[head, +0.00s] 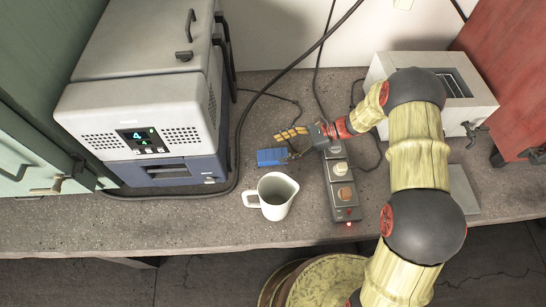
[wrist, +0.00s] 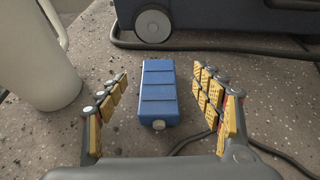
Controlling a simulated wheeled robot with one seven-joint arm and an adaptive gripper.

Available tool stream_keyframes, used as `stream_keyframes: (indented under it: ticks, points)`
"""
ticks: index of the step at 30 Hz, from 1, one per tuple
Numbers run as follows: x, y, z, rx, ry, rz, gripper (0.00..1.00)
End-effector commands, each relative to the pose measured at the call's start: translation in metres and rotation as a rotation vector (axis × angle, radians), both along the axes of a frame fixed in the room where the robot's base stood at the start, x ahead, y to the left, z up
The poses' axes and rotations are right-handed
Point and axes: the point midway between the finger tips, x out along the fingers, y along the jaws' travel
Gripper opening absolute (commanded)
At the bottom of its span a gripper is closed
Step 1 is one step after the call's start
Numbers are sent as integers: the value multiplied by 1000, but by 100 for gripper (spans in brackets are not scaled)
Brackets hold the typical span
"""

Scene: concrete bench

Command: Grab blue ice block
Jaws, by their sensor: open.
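The blue ice block (wrist: 159,90) is a ridged blue brick with a pale round cap at its near end. It lies on the speckled bench. In the wrist view it sits between and slightly beyond the open fingers of my gripper (wrist: 163,112), with bench showing on both sides and no visible contact. In the head view the block (head: 271,157) lies just left of my gripper (head: 290,143), whose yellow-padded fingers show beside it. My gripper is empty.
A white pitcher (head: 273,195) stands close to the block. A grey and blue machine (head: 150,120) stands at the left. A power strip (head: 340,185) and toaster (head: 455,90) are to the right. A black cable (wrist: 250,141) runs near my right fingers.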

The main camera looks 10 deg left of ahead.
Motion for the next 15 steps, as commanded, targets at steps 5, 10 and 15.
stream_keyframes:
  ticks: [5,10,15]
  points:
    - [-2,11,-12,10,19,-12,67]
    - [-7,25,-18,9,18,-12,67]
    - [-12,37,-25,8,18,-9,67]
